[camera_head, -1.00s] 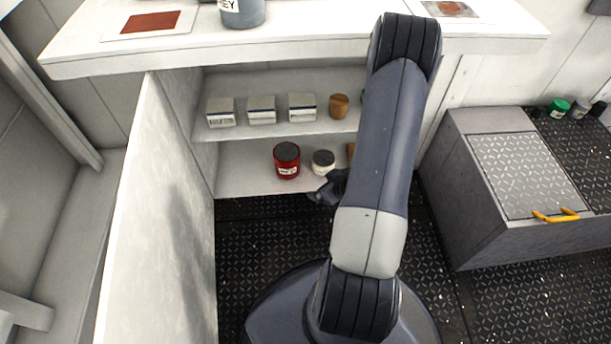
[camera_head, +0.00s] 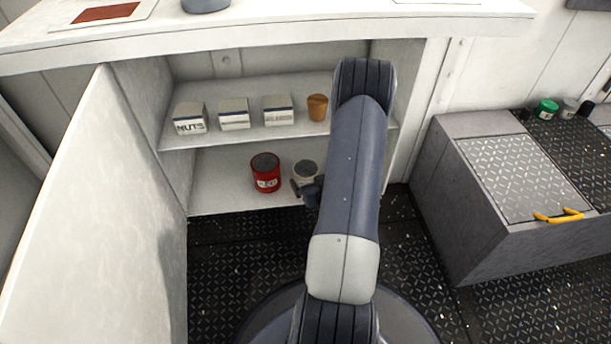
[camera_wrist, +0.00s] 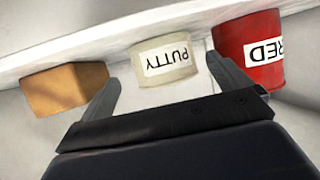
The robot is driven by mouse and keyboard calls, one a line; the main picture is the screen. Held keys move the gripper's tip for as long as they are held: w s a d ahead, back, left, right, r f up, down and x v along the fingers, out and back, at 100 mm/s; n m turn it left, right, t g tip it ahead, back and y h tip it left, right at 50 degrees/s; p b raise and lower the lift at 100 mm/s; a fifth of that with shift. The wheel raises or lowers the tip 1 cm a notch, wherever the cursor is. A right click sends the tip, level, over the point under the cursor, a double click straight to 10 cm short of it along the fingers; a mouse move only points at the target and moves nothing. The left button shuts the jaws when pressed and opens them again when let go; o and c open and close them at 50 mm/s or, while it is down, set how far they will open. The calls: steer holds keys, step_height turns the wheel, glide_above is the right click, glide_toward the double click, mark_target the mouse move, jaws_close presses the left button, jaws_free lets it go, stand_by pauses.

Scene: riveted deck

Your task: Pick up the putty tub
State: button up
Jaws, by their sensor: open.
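The putty tub (camera_wrist: 164,60) is a small cream tub with a white PUTTY label, upside down in the wrist view. In the head view the putty tub (camera_head: 306,168) stands on the lower shelf (camera_head: 222,192), right of the red can, with a dark lid. My gripper (camera_wrist: 166,88) is open, its two fingers pointing at the tub, one towards each side of it. The tub appears just beyond the fingertips, not gripped. In the head view my gripper (camera_head: 305,190) is at the front of the tub, partly hidden by my arm.
A red can (camera_head: 266,175) stands close beside the tub and near one finger. An orange-brown block (camera_wrist: 65,88) is on its other side. The upper shelf (camera_head: 240,136) holds several small boxes and a brown pot (camera_head: 317,107). An open cabinet door (camera_head: 100,200) stands at left.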

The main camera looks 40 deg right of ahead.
mark_target(306, 174)
steer(key=x, duration=0.1)
steer(key=b+x, duration=0.1)
steer(key=x, duration=0.2)
steer(key=shift+a+f+b, duration=0.15)
steer(key=shift+a+b, duration=0.15)
steer(key=shift+b, duration=0.1)
steer(key=shift+w+d+f, duration=0.1)
steer(key=shift+w+d, duration=0.1)
steer(key=shift+w, duration=0.3)
steer(key=shift+c, duration=0.4)
steer(key=c, duration=1.2)
